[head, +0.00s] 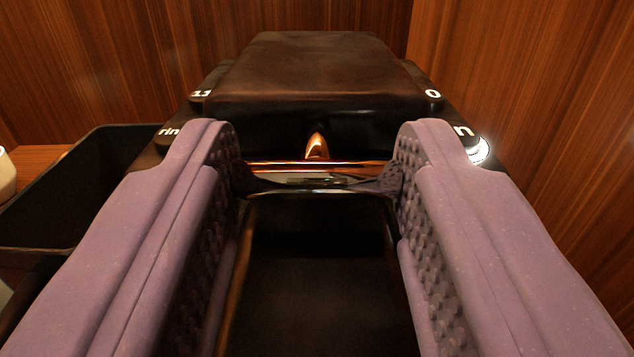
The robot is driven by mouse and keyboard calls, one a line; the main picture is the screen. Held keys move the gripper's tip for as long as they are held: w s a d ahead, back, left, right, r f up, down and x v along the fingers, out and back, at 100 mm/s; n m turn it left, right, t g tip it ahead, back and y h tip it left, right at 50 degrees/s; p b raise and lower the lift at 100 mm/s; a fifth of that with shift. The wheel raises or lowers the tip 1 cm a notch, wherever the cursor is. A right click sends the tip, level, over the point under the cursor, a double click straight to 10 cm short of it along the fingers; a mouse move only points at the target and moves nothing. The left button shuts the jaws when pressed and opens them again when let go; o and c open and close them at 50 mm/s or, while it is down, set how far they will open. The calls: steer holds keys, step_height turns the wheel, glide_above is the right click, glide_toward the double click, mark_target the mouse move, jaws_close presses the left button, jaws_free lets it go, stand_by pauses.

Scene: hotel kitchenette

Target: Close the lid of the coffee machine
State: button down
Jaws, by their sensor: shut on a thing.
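The black coffee machine (290,133) fills the middle of the head view, with white lettering on both sides. A dark, rounded block (310,70) forms its top; I cannot tell for sure whether this is the lid or how far the lid stands open. A glossy handle bar (318,182) with copper trim runs across the front of it. My gripper (318,168) has its two purple, studded fingers at either end of this bar and is shut on it. The fingers hide the machine's sides.
A black open bin or tray (75,185) stands to the left on a wooden surface (35,158). A white object (5,175) is cut off at the left edge. Wood-panelled walls (530,80) close in behind and on the right. A bright round part (480,150) shows at the machine's right.

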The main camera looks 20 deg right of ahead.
steer(key=shift+s+f, duration=0.1)
steer(key=shift+f, duration=0.65)
steer(key=c, duration=0.5)
jaws_free()
steer(key=shift+r, duration=0.15)
steer(key=p+v, duration=0.1)
steer(key=v, duration=0.6)
steer(key=shift+s+a, duration=0.1)
steer(key=shift+s, duration=0.25)
